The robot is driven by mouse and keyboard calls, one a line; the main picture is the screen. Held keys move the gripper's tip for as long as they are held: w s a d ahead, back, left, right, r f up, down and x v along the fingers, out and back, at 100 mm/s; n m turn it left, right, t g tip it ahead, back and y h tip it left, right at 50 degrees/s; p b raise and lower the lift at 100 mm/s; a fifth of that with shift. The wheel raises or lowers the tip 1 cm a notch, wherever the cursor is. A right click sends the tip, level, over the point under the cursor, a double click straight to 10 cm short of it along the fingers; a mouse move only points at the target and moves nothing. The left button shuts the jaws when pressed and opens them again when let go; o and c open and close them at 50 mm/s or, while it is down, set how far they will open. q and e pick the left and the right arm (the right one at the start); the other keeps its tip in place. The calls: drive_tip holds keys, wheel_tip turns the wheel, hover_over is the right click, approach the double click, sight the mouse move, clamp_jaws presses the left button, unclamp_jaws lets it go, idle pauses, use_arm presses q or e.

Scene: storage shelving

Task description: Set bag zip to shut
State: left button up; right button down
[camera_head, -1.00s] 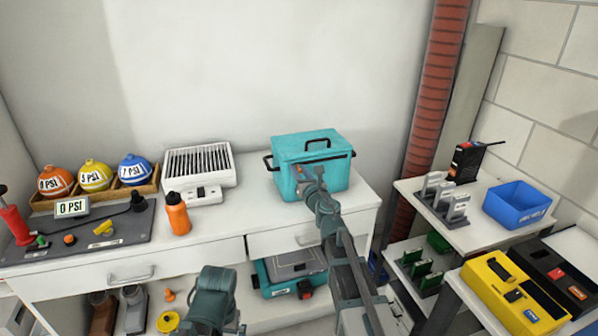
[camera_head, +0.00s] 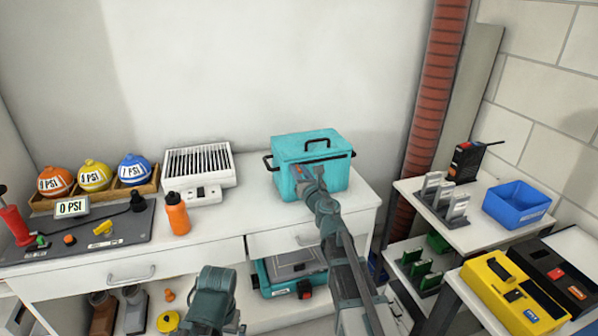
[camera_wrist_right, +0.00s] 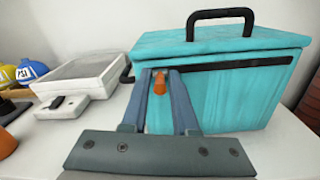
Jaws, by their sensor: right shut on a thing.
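The teal bag (camera_head: 310,160) stands upright on the white counter, with a black handle on its lid. Its dark zip line (camera_wrist_right: 235,64) runs along the upper front, visible from my right gripper to the right end. The small orange zip pull (camera_wrist_right: 160,82) sits between the fingers of my right gripper (camera_wrist_right: 162,76) near the front's left end. That gripper (camera_head: 301,176) is shut on the pull, at the bag's front face. The fingers hide part of the left end of the zip. My left arm shows at the bottom of the head view, but its gripper cannot be seen.
A white slatted box (camera_head: 199,170) and an orange bottle (camera_head: 177,214) stand left of the bag. Pressure balls in a wooden tray (camera_head: 142,184) are farther left. A red pipe (camera_head: 436,95) and a side shelf with a blue bin (camera_head: 516,207) are on the right.

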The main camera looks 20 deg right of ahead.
sight(345, 156)
idle(0.3)
drive_tip(key=d, duration=1.1)
drive_tip(key=w+d, duration=0.1)
drive_tip(key=d, duration=0.5)
drive_tip(key=shift+w+d, duration=0.1)
drive_tip(key=shift+d, duration=0.1)
drive_tip(key=c, duration=0.9)
unclamp_jaws()
drive_tip(key=s, duration=0.9)
drive_tip(key=s+d, duration=0.1)
drive_tip(key=s, duration=0.3)
drive_tip(key=shift+s, duration=0.4)
